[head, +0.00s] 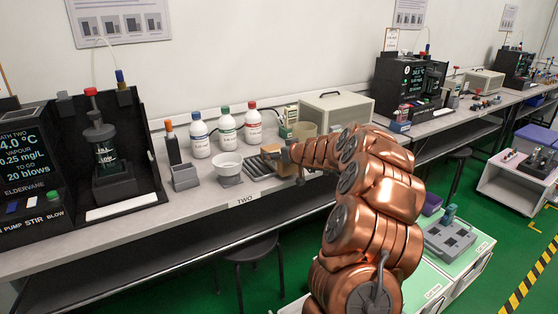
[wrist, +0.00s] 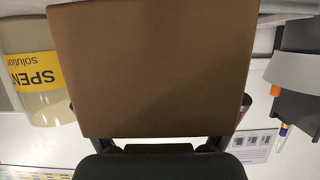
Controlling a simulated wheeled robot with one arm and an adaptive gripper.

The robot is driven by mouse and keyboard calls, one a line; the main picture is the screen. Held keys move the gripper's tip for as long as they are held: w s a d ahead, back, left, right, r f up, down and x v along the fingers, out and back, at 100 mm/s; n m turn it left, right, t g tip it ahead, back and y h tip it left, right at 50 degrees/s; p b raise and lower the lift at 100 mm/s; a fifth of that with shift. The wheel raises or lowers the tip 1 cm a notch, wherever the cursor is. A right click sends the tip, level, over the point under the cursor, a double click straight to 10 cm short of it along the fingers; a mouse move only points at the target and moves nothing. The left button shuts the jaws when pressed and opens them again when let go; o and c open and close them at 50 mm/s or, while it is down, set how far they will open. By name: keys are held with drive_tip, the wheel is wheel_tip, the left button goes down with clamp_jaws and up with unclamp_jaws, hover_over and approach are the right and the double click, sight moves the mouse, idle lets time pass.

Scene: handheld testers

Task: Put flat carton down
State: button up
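The flat carton (wrist: 150,65) is a plain brown panel that fills the upper middle of the wrist view. My gripper (wrist: 158,108) is shut on it, with a dark fingertip showing at its right edge and the dark palm below it. In the head view, my gripper (head: 288,154) is low over the bench at station two, with the brown carton (head: 286,168) partly hidden behind it. I cannot tell whether the carton touches the bench.
A jar labelled SPENT solution (wrist: 28,85) stands close at the left in the wrist view. On the bench (head: 215,205) are a white bowl (head: 229,163), several capped bottles (head: 226,131) and a beige case (head: 336,108).

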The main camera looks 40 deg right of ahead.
drive_tip(key=c, duration=1.3)
drive_tip(key=shift+r+p, duration=0.3)
drive_tip(key=shift+r, duration=1.3)
drive_tip(key=shift+s+r, duration=0.15)
drive_tip(key=shift+r, duration=0.05)
drive_tip(key=s+a, duration=0.2)
drive_tip(key=s, duration=0.2)
drive_tip(key=s+a+r+b, duration=0.1)
drive_tip(key=s+a, duration=0.1)
drive_tip(key=s, duration=0.3)
drive_tip(key=s+a+b, duration=0.1)
drive_tip(key=s+a, duration=0.1)
drive_tip(key=s, duration=0.3)
drive_tip(key=shift+s+a+r, duration=0.15)
drive_tip(key=shift+a+r, duration=0.05)
drive_tip(key=shift+a, duration=0.05)
